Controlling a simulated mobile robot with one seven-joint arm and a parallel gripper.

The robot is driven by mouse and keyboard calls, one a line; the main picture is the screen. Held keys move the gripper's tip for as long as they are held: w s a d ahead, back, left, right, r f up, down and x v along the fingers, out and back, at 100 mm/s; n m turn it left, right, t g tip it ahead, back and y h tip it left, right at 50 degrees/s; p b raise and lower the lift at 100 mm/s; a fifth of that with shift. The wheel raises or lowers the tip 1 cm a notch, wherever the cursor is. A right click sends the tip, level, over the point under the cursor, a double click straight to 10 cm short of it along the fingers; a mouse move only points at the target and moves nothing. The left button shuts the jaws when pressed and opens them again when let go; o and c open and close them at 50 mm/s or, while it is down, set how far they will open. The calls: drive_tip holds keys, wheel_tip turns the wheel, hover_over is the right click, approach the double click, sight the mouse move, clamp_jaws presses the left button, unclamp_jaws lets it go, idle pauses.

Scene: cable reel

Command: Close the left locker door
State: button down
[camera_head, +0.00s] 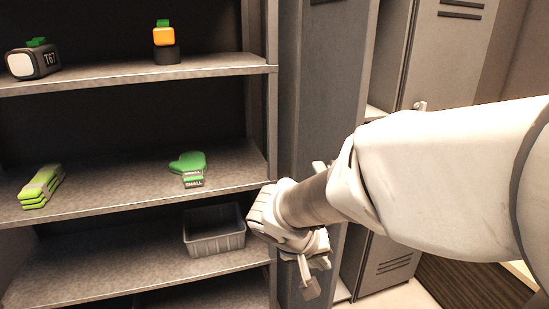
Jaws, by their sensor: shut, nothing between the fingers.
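The left locker door (325,85) is a tall grey panel right of the shelving, standing swung open. To its right, part of the locker's pale interior (391,50) shows. My arm crosses in front of the door's lower part and hides much of it. My gripper (308,282) points down in front of the door's lower part, with its fingers shut and empty. I cannot tell whether it touches the door.
A second locker door (436,60) with a small handle (420,106) looks shut at the right. Shelving (130,85) on the left holds a grey bin (215,238), green gloves (188,163), a green stack (41,187) and small devices. Floor (400,300) shows below the lockers.

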drive_tip(key=w+a+f+t, duration=0.1)
drive_tip(key=w+a+f, duration=0.3)
drive_tip(key=a+f, duration=0.25)
approach(323, 279)
drive_tip(key=x, duration=0.4)
drive_tip(key=shift+d+f+n+b, duration=0.1)
drive_tip(key=shift+n+b, duration=0.2)
drive_tip(key=shift+b, duration=0.1)
drive_tip(key=shift+d, duration=0.1)
